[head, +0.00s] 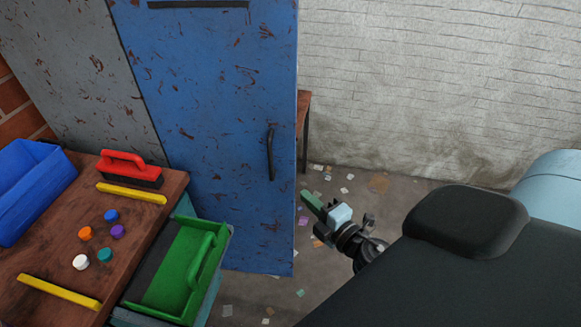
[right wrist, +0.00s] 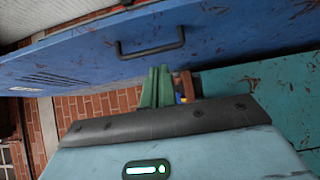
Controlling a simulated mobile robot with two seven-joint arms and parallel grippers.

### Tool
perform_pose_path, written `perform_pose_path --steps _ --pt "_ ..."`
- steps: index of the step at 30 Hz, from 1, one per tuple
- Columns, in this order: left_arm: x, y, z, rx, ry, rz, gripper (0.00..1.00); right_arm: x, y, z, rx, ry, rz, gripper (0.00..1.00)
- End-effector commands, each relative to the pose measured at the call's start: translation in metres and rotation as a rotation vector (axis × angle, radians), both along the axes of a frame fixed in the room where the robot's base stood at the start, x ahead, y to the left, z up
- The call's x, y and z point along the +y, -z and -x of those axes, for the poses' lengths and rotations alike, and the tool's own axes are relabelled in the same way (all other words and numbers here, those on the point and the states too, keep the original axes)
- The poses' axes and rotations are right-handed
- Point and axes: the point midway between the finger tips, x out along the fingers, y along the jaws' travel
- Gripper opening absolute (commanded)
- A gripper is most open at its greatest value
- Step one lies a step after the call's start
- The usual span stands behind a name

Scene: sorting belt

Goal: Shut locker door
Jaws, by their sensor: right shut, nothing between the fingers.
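The blue locker door (head: 215,110), scratched and rust-marked, fills the upper middle of the head view, right of a grey panel (head: 75,80). I cannot tell how far open it stands. Its black handle (head: 270,153) is near the right edge. The door (right wrist: 240,35) and handle (right wrist: 150,48) also show in the right wrist view. My right gripper (head: 312,203) has green fingers and is just right of the door's edge, below the handle. Its fingers (right wrist: 159,85) are together and empty, apart from the handle. My left gripper is out of view.
A wooden table (head: 50,265) at left holds a blue bin (head: 30,185), a red-handled block (head: 125,168), yellow bars and several coloured caps. A green tray (head: 180,270) stands beside it. Floor (head: 330,185) with scattered scraps lies toward the white wall (head: 440,80).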

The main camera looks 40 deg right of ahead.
Motion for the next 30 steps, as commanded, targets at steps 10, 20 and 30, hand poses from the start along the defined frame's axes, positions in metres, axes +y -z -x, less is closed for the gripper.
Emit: perform_pose_path --steps 10,20,30 --pt "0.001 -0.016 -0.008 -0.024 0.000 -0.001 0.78 0.000 -0.005 -0.063 -0.006 0.001 0.001 0.00" --pt "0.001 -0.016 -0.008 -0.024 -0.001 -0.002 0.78 -0.018 0.000 -0.104 0.000 0.001 0.002 0.00" --pt "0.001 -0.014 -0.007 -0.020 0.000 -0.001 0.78 -0.027 0.000 -0.113 0.000 0.001 0.000 0.00"
